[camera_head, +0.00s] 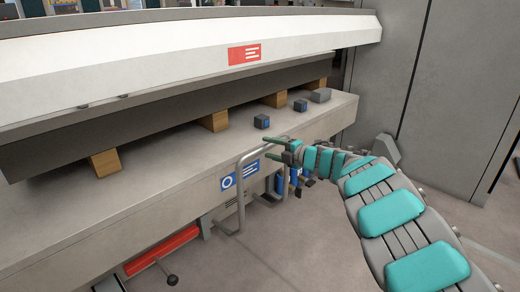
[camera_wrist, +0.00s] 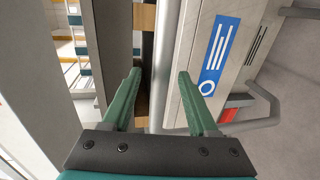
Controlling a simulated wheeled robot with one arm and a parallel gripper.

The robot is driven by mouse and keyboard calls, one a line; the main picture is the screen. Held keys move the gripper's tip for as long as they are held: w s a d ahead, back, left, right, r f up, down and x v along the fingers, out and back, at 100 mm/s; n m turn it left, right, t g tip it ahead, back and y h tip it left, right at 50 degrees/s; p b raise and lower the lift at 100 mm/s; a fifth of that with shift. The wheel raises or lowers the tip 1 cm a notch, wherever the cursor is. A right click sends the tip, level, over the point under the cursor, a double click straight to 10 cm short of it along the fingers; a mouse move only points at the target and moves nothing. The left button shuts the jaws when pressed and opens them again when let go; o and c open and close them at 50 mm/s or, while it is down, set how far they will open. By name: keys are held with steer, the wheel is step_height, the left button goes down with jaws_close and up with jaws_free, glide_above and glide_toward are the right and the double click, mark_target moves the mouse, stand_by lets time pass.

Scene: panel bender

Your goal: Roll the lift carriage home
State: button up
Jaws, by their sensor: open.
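A bent grey tube handle (camera_head: 240,185) stands at the front edge of the panel bender's bed, next to a blue-and-white label (camera_head: 240,176). Its upper bar reaches towards my gripper (camera_head: 271,148), which is open at the handle's right end. In the wrist view, a grey tube (camera_wrist: 164,60) runs between the two spread green fingers of my gripper (camera_wrist: 160,74), and neither finger visibly closes on it. Below the bed a red part (camera_head: 163,250) shows. I cannot tell how much of the lift carriage is visible; my arm and the bed hide part of the area.
Several wooden blocks (camera_head: 214,121) stand under the raised beam (camera_head: 150,68). Small dark blocks (camera_head: 261,121) lie on the bed (camera_head: 190,150). A black-knobbed lever (camera_head: 172,280) sticks out low at the front. Blue items (camera_head: 280,182) sit behind my gripper. The floor (camera_head: 290,240) in front is clear.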

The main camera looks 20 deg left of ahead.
steer(key=x, duration=0.6)
steer(key=shift+s+d, duration=0.1)
steer(key=shift+s, duration=0.05)
steer(key=shift+c, duration=0.4)
steer(key=shift+s+d, duration=0.25)
steer(key=shift+d, duration=0.1)
steer(key=c, duration=0.6)
jaws_close()
steer(key=shift+w, duration=0.15)
steer(key=shift+w+a, duration=0.15)
steer(key=shift+a, duration=0.2)
